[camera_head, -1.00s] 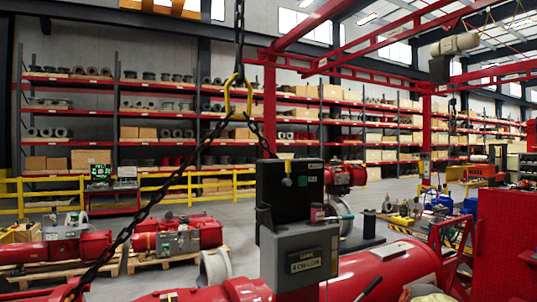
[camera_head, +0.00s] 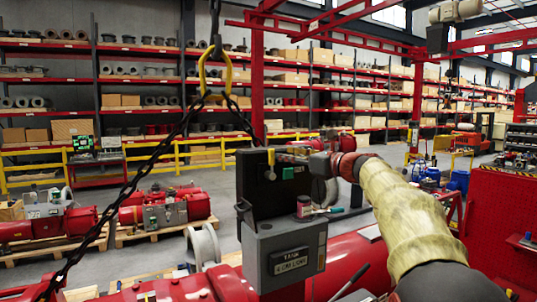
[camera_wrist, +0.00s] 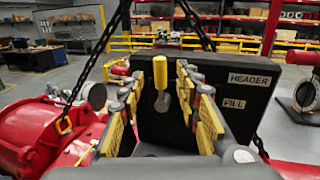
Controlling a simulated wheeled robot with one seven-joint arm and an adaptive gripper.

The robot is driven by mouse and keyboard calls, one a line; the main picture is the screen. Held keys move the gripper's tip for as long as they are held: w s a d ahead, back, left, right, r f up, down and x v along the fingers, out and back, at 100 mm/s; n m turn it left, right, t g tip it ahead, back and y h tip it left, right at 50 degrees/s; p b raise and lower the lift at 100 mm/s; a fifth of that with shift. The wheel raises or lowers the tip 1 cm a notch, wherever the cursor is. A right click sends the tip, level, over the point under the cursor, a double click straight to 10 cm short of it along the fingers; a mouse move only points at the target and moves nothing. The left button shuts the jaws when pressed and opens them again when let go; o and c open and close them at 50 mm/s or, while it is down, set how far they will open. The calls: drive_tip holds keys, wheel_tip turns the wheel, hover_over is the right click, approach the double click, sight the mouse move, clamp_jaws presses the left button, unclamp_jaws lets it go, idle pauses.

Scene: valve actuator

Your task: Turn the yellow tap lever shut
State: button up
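The yellow tap lever (camera_wrist: 161,71) stands upright above a silver tap body (camera_wrist: 162,103) on the face of a dark panel (camera_wrist: 240,115) labelled HEADER and FILL. In the head view the lever (camera_head: 271,156) shows small near the top of the dark panel (camera_head: 262,198). My gripper (camera_wrist: 158,86) is open, with one yellow-padded finger on each side of the lever in the wrist view. Gaps show between the fingers and the lever, but its distance in depth is hard to tell. In the head view my gripper (camera_head: 301,149) is just right of the lever.
A black chain (camera_head: 135,195) with a yellow link (camera_head: 215,72) hangs to the left. Red pipework (camera_head: 355,262) lies beneath.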

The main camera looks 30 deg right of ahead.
sight(271, 162)
drive_tip(key=p+x, duration=0.1)
drive_tip(key=x, duration=0.7)
drive_tip(key=shift+f+p, duration=0.15)
drive_tip(key=shift+p, duration=0.2)
clamp_jaws()
idle(0.5)
